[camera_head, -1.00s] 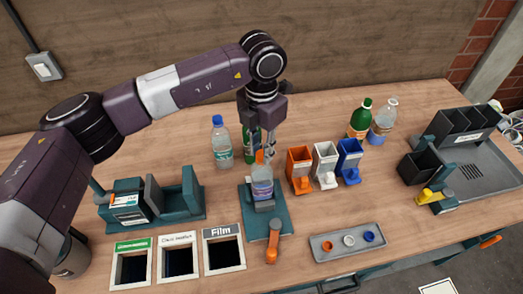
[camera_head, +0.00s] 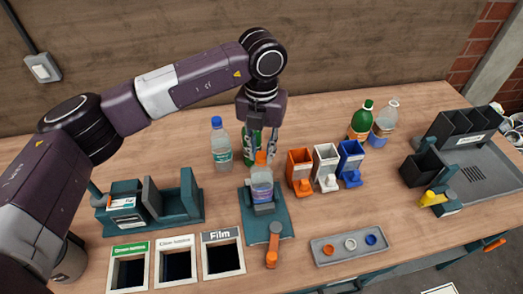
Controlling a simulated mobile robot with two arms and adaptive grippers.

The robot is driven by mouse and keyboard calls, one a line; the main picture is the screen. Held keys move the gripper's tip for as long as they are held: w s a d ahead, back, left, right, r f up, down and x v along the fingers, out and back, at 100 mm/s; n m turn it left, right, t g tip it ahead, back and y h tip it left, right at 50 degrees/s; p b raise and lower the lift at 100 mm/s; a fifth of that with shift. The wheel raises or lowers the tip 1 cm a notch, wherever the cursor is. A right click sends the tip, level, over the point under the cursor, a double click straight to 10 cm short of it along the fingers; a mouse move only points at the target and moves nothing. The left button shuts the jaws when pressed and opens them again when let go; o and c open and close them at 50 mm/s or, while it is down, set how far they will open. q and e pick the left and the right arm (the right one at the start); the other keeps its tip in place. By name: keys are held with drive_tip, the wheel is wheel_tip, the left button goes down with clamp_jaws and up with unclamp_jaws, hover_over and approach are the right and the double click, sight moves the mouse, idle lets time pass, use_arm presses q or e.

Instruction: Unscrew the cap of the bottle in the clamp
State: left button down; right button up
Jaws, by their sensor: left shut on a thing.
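The clear bottle with a purple-blue label (camera_head: 262,190) stands upright in the teal clamp (camera_head: 283,217), which has an orange handle (camera_head: 273,245) in front. Its orange cap (camera_head: 261,157) shows at the top of the bottle. My left gripper (camera_head: 267,150) reaches down from above and is shut on the cap, with the fingers partly hiding it. I cannot tell whether the cap still sits on the thread or is slightly raised. My right gripper is not in view.
A clear bottle with a blue cap (camera_head: 221,146) and a green bottle (camera_head: 250,155) stand close behind the clamp. Orange (camera_head: 300,173), white (camera_head: 326,168) and blue (camera_head: 350,163) bins stand to the right. A grey tray (camera_head: 325,257) with caps lies at the front.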

use_arm(q)
drive_tip(key=shift+n+b, duration=0.45)
drive_tip(key=shift+n, duration=0.75)
drive_tip(key=n, duration=0.2)
drive_tip(key=shift+n, duration=0.4)
drive_tip(key=shift+n+b, duration=0.55)
drive_tip(key=shift+n, duration=0.25)
drive_tip(key=n, duration=0.3)
drive_tip(key=shift+n+b, duration=0.3)
drive_tip(key=shift+b, duration=0.05)
drive_tip(key=shift+n, duration=0.4)
drive_tip(key=n+b, duration=0.1)
drive_tip(key=n, duration=0.3)
drive_tip(key=shift+r, duration=0.1)
